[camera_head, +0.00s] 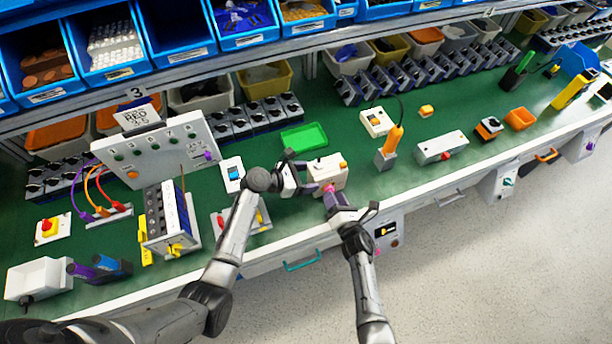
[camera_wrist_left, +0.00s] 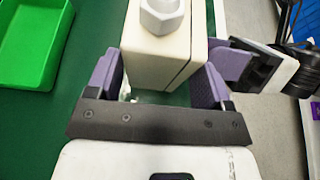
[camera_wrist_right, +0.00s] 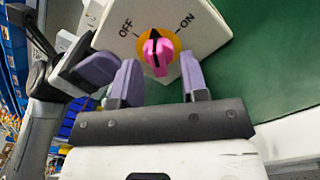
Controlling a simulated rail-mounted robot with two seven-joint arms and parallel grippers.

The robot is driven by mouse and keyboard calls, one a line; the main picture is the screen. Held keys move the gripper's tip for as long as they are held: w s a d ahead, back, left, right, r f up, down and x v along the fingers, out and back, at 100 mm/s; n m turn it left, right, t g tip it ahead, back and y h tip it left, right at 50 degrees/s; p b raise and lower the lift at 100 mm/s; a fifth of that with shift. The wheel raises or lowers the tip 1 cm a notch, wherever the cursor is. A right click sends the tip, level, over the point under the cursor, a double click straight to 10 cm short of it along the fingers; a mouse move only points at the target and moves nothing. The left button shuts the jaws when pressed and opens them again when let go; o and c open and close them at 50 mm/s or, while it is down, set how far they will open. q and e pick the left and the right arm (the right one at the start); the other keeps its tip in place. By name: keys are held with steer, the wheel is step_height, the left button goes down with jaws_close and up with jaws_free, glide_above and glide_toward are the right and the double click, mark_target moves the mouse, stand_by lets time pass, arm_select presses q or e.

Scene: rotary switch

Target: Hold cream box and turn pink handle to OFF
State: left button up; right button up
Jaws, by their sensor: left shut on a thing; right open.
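The cream box (camera_head: 326,168) stands on the green bench top near its front edge. My left gripper (camera_wrist_left: 160,75) is shut on the box, with a purple finger on each side of it. In the right wrist view the box's face (camera_wrist_right: 205,28) shows OFF at left and ON at right. The pink handle (camera_wrist_right: 163,50) sits on a yellow disc between these labels, its black mark nearly upright in the picture. My right gripper (camera_wrist_right: 161,82) is open in front of the face. The handle lies just beyond its fingertips, roughly between them, and does not look gripped.
A green tray (camera_head: 303,137) lies behind the box. A white switch plate (camera_head: 232,174) lies to the left, and a grey stand with an orange-handled tool (camera_head: 393,140) is to the right. The bench's front edge is close to my right gripper.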

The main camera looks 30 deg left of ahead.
steer(key=shift+s+f, duration=0.1)
steer(key=shift+v, duration=2.5)
steer(key=shift+v, duration=1.9)
steer(key=shift+c, duration=0.2)
steer(key=shift+x, duration=4.45)
steer(key=shift+s, duration=0.1)
steer(key=shift+c, duration=0.2)
jaws_close()
